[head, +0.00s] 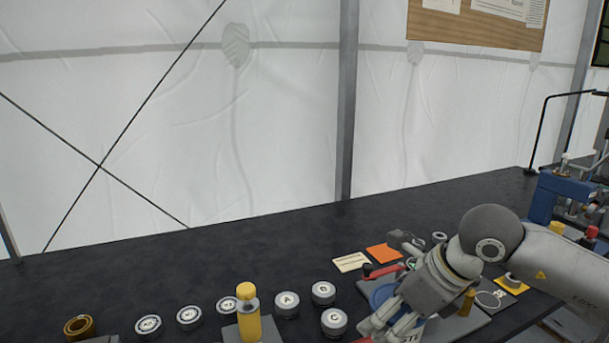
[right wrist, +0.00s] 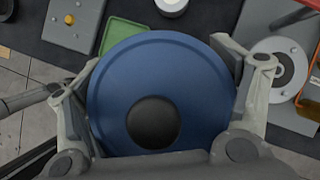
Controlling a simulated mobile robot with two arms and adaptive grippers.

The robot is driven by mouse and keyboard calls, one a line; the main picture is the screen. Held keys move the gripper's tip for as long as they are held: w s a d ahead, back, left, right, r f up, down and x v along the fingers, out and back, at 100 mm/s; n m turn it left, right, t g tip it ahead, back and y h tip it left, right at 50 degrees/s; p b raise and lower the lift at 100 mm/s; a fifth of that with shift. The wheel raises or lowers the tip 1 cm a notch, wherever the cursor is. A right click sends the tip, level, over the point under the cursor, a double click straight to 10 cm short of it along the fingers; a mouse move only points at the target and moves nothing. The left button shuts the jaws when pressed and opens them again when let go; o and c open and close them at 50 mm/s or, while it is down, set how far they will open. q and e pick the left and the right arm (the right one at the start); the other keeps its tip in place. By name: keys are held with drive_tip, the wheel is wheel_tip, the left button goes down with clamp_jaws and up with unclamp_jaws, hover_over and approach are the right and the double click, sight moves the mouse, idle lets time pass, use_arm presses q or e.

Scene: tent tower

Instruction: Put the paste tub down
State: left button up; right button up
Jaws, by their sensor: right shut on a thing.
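The paste tub is in my right gripper (head: 388,328). In the right wrist view its round blue lid with a black knob (right wrist: 190,75) fills the space between the two fingers of the right gripper (right wrist: 160,85). In the head view the tub (head: 411,331) is mostly hidden by my gripper and wrist; a bit of blue and a pale side with dark lettering show at the front of the black bench (head: 180,272). I cannot tell whether its base touches anything. My left gripper is in neither view.
Lettered round tins (head: 287,305) and a yellow bottle (head: 248,317) stand left of my right gripper. A brass ring (head: 79,327) lies far left. An orange note (head: 384,253) lies behind the gripper. The wrist view shows a green pad (right wrist: 122,35) and a grey plate (right wrist: 73,24).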

drive_tip(key=shift+s+d+f+n+g+y, duration=0.15)
drive_tip(key=shift+s+f+n+g, duration=0.15)
drive_tip(key=shift+n, duration=0.2)
drive_tip(key=shift+s+d+f+n+g+y, duration=0.1)
drive_tip(key=shift+s+f+n+y, duration=0.05)
drive_tip(key=shift+f+n, duration=0.3)
drive_tip(key=s+d+f+n+g+p, duration=0.1)
drive_tip(key=s+f+n+g, duration=0.3)
drive_tip(key=n, duration=0.5)
drive_tip(key=shift+s+d+f+n+g, duration=0.15)
drive_tip(key=shift+s+d+n+g, duration=0.1)
drive_tip(key=shift+d+n+g, duration=0.2)
drive_tip(key=s+f+n+g+h, duration=0.1)
drive_tip(key=s+n, duration=0.1)
drive_tip(key=n, duration=0.2)
drive_tip(key=s+d+f+n+g+h+p, duration=0.1)
drive_tip(key=s+n+h, duration=0.1)
drive_tip(key=n, duration=0.2)
drive_tip(key=s+d+f+n+g+h, duration=0.1)
drive_tip(key=s+n+g, duration=0.1)
drive_tip(key=n, duration=0.1)
drive_tip(key=shift+s+d+n+p, duration=0.1)
drive_tip(key=shift+s+n+p, duration=0.1)
drive_tip(key=shift+n+p, duration=0.2)
drive_tip(key=shift+s+d+f+n+h, duration=0.1)
drive_tip(key=shift+s+d+n+h, duration=0.05)
drive_tip(key=shift+s+n+h, duration=0.3)
drive_tip(key=shift+s+d+f+n+h, duration=0.1)
drive_tip(key=shift+n+h, duration=0.15)
drive_tip(key=shift+n, duration=0.3)
